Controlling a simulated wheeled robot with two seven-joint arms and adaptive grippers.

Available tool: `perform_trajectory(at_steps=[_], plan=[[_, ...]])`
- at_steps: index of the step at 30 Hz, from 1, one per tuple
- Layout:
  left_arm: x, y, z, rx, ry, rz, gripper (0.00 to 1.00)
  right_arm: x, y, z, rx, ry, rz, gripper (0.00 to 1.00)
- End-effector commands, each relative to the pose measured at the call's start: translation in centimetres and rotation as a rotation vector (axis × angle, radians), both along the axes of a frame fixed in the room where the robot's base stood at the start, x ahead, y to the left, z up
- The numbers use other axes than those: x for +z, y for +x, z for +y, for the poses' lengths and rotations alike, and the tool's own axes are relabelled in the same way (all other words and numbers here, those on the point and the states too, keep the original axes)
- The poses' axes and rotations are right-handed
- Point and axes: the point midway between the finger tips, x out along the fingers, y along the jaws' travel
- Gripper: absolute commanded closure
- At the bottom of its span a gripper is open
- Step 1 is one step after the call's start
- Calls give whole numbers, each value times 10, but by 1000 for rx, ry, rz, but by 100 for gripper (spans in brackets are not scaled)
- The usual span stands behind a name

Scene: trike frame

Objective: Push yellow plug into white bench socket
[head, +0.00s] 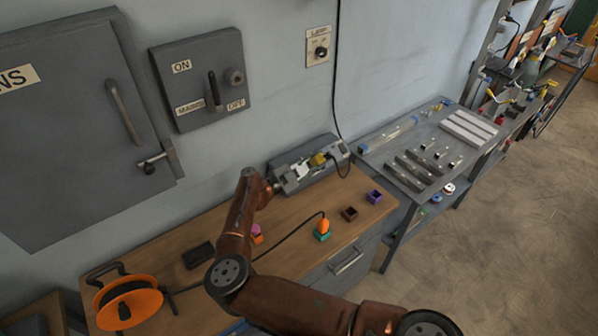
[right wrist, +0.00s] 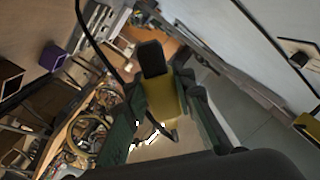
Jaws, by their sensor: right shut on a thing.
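The yellow plug (head: 317,159) is at the grey bench unit by the wall, with a black cable running from it. In the right wrist view the yellow plug (right wrist: 163,98), with its black end, sits between the dark green fingers of my right gripper (right wrist: 168,112), which is shut on it. In the head view my right arm reaches in from the left of the unit. A whitish part on the unit, probably the white bench socket (head: 302,170), is close beside the plug. I cannot tell whether the plug is in the socket. My left gripper is not in view.
An orange cable reel (head: 130,302) stands on the wooden bench. An orange plug (head: 322,227) sits on a teal block, beside brown and purple (head: 375,197) sockets. A grey table (head: 400,190) with metal parts stands to the right. Switch boxes hang on the wall.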

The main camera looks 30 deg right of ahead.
Motion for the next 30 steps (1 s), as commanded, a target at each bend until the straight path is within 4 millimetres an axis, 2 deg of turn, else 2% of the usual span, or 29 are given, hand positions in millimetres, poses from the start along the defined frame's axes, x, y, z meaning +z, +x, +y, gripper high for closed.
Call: perform_trajectory(at_steps=[1, 3, 7, 17, 22, 30], plan=[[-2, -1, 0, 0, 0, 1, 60, -8, -1, 12, -18, 0, -7, 100], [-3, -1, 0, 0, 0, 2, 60, -14, -4, 23, -42, 0, -17, 100], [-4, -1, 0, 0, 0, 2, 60, -17, -8, 33, -65, -1, -27, 100], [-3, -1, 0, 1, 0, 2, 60, -18, -8, 35, -67, 0, -30, 100], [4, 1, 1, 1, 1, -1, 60, -17, -8, 38, -67, 7, -28, 100], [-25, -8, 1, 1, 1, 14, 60, -42, 8, 39, -67, 7, -28, 100]])
